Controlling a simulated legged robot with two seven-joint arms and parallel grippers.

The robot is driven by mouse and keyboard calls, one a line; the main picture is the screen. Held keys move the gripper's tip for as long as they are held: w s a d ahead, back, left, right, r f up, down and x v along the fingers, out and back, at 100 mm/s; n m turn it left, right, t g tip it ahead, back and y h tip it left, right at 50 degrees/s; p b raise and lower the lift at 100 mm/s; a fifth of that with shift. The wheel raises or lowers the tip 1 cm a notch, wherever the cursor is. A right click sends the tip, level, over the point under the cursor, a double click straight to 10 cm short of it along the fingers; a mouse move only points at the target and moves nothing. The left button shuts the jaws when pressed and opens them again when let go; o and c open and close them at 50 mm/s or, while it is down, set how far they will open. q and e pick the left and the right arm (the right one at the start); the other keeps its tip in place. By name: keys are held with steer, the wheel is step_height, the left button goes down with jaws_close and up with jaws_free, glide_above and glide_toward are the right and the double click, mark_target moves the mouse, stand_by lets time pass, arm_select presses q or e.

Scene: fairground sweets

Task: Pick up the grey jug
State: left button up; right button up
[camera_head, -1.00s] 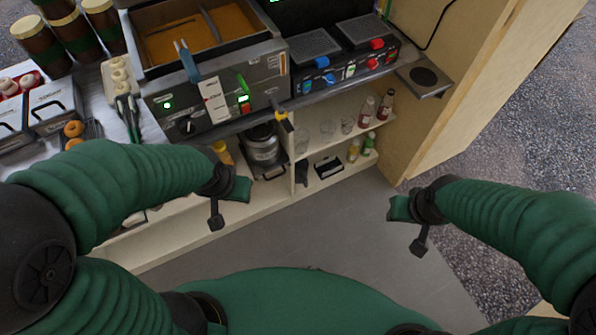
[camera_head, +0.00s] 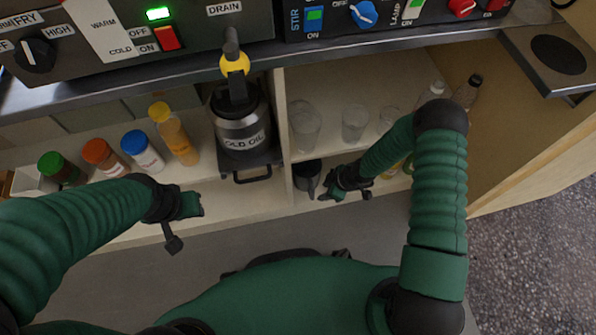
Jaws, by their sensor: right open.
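The grey jug (camera_head: 306,175) looks like the small dark grey vessel on the lower shelf, just right of the upright divider. Part of it is in shadow. My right gripper (camera_head: 345,191) is open and empty, close to the jug's right side. I cannot tell whether a finger touches it. My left gripper (camera_head: 186,207) hangs in front of the left part of the shelf, apart from the jug, and its jaws are not clear.
A metal "OLD OIL" can (camera_head: 241,128) stands left of the upright divider (camera_head: 284,150). Several bottles (camera_head: 175,138) stand farther left. Clear glasses (camera_head: 305,128) stand on the shelf above the jug. The counter edge (camera_head: 330,46) overhangs the shelves.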

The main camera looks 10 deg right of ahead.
steer(key=a+f+b, duration=0.1)
steer(key=f, duration=0.1)
steer(key=a+f+b, duration=0.1)
steer(key=f+b, duration=0.1)
steer(key=a+f+b, duration=0.1)
steer(key=b, duration=0.1)
steer(key=shift+w+a+f, duration=0.35)
steer(key=shift+w+f, duration=0.05)
steer(key=shift+f, duration=0.15)
steer(key=shift+a+r, duration=0.1)
steer(key=shift+r, duration=0.1)
steer(key=c, duration=0.4)
arm_select(q)
steer(key=f, duration=0.6)
steer(key=shift+s+a, duration=0.15)
steer(key=shift+a, duration=0.25)
arm_select(e)
jaws_close()
